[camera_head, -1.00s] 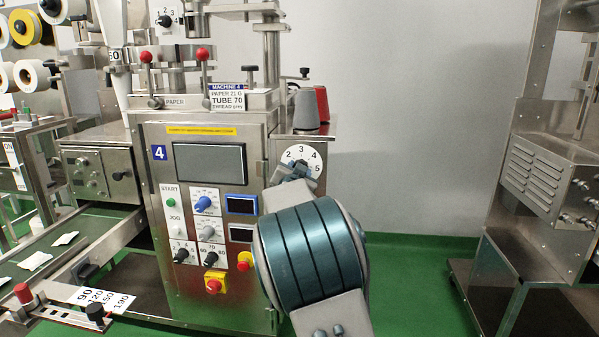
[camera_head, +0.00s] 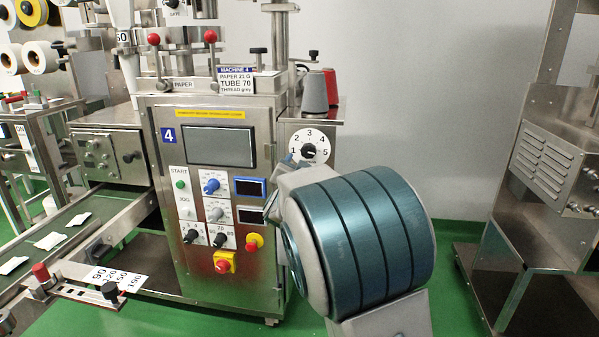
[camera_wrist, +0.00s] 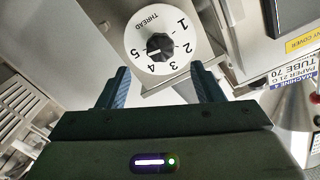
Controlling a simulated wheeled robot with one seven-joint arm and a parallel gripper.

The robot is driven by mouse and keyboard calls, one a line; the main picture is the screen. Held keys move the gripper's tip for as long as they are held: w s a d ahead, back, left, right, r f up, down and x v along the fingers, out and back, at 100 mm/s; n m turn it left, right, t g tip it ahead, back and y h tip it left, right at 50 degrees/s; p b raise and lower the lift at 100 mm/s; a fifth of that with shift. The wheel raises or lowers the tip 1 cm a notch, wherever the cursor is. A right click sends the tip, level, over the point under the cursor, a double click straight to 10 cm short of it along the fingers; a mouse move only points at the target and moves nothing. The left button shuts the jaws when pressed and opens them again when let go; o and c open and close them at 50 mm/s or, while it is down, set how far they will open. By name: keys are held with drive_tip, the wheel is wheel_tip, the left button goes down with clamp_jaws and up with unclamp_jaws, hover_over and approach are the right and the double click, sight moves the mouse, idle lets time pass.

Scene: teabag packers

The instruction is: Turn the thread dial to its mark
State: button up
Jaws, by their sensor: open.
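The thread dial (camera_head: 309,147) is a white disc numbered 1 to 5 with a black knob at its centre, on the steel panel right of the machine's screen. It also shows in the wrist view (camera_wrist: 178,59), upside down, with the word THREAD on it. The knob's pointer appears to face the 5. My gripper (camera_wrist: 162,78) is open, its two blue fingers apart on either side below the knob, with nothing between them. In the head view the fingers show only partly, just below left of the dial, behind my large teal wrist link. I cannot tell any contact.
A label card (camera_head: 237,80) reads Machine 4, paper 21 G, tube 70, thread grey. A grey thread cone (camera_head: 314,93) and a red one stand above the dial. Left of my arm are the screen (camera_head: 219,146), several knobs and a red stop button (camera_head: 223,266).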

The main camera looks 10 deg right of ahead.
drive_tip(key=shift+p+v, duration=0.4)
drive_tip(key=shift+v, duration=2.2)
drive_tip(key=s+r+n+g+y+p, duration=0.6)
drive_tip(key=s+r+p, duration=0.4)
drive_tip(key=p, duration=0.5)
drive_tip(key=s+d+r+n+g+p, duration=0.1)
drive_tip(key=s+p, duration=0.3)
drive_tip(key=s, duration=0.4)
drive_tip(key=s+d+r+g+p, duration=0.2)
drive_tip(key=s+g+p, duration=0.2)
drive_tip(key=s, duration=0.4)
drive_tip(key=s+d+r+n+g+p, duration=0.1)
drive_tip(key=s+r+g+p, duration=0.1)
drive_tip(key=s+p, duration=0.3)
drive_tip(key=s+g, duration=0.1)
drive_tip(key=s, duration=0.2)
drive_tip(key=shift+s+d+n+p, duration=0.25)
drive_tip(key=shift+s+n+p, duration=0.05)
drive_tip(key=shift+s+p, duration=0.05)
drive_tip(key=shift+r, duration=0.1)
